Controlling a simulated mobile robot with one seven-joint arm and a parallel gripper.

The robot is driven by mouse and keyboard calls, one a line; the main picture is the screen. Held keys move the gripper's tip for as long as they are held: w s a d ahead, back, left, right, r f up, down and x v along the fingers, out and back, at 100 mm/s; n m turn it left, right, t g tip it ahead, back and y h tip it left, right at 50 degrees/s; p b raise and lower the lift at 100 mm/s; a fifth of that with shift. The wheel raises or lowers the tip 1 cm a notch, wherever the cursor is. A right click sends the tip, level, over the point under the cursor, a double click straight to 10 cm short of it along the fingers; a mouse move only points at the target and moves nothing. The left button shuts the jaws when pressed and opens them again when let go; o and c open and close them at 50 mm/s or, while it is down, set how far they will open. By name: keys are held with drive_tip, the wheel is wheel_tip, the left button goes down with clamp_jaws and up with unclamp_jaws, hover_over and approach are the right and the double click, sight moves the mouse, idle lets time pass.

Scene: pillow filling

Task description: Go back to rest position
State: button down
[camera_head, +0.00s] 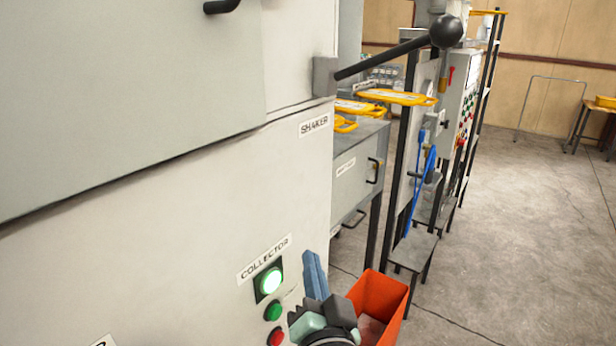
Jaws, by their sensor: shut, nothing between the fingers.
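My gripper (314,275) shows at the bottom centre of the head view, in front of the white cabinet (150,220). Its blue-grey fingers are together and point up, with nothing between them. It is beside the COLLECTOR panel, just right of a lit green button (270,281). A second green button (273,310) and a red button (276,337) sit below the lit one. Whether the gripper touches the panel cannot be told. The rest of my arm is mostly below the picture edge.
A black-knobbed lever (400,52) sticks out from the cabinet near the SHAKER label. An orange bin (381,294) stands right of my gripper. Behind are a grey cabinet (352,172), a yellow-handled item (397,97) and a control stand (455,110). The floor (530,230) at right is clear.

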drive_tip(key=s+r+n+t+b, duration=0.1)
drive_tip(key=s+r+n+t, duration=0.1)
drive_tip(key=r, duration=0.8)
drive_tip(key=s+r+n+t+b, duration=0.1)
drive_tip(key=s+r+n+t, duration=0.15)
drive_tip(key=r, duration=0.75)
drive_tip(key=s+r+n+t+h, duration=0.1)
drive_tip(key=s+r+t, duration=0.3)
drive_tip(key=s+r, duration=0.7)
wheel_tip(320, 180, up, 2)
drive_tip(key=shift+a+t+h+b, duration=0.2)
drive_tip(key=shift+t+h+b, duration=0.15)
drive_tip(key=shift+h, duration=0.45)
drive_tip(key=shift+n, duration=0.25)
